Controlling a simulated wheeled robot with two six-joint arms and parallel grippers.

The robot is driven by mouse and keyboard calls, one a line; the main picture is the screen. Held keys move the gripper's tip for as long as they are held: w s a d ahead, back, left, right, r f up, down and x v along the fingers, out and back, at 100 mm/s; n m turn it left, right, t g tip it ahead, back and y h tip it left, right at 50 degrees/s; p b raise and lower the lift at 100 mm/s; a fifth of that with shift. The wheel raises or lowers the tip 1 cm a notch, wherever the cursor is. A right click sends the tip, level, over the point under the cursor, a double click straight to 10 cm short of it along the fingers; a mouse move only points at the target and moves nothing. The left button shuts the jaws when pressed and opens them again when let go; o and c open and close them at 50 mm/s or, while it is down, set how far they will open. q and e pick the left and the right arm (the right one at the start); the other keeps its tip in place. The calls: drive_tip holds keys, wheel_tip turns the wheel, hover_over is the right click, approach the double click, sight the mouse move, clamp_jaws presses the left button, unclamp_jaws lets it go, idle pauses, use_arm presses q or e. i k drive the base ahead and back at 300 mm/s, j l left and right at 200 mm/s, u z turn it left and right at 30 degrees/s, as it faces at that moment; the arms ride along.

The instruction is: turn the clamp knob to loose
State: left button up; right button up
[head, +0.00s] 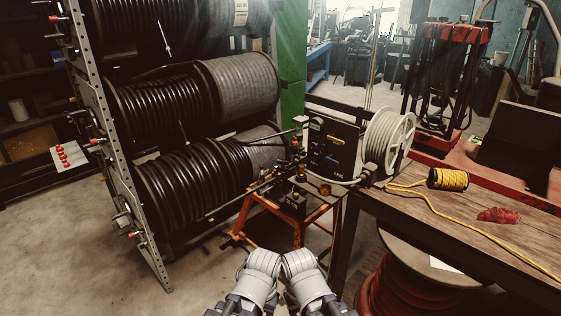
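The hose crimper (297,172) appears to be the small dark machine on an orange stand at the centre, with rods, levers and small knob-like parts. I cannot tell for sure which part is the clamp knob or how it is set; a round brass-coloured part (325,189) shows on its right side. My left gripper (263,261) and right gripper (298,261) are side by side at the bottom centre, nearer to me and apart from the machine. Their fingers cannot be made out, and no object shows in them.
A rack with large reels of black hose (165,110) stands at the left. A wooden table (455,215) at the right holds a white cable reel (388,134), a yellow rope spool (448,179) and a red bundle (499,215). A red hose drum (415,290) stands below. Left floor is clear.

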sight(283, 162)
drive_tip(key=i+j, duration=1.1)
drive_tip(key=i+z, duration=0.15)
drive_tip(key=z, duration=1.2)
drive_tip(key=i, duration=0.5)
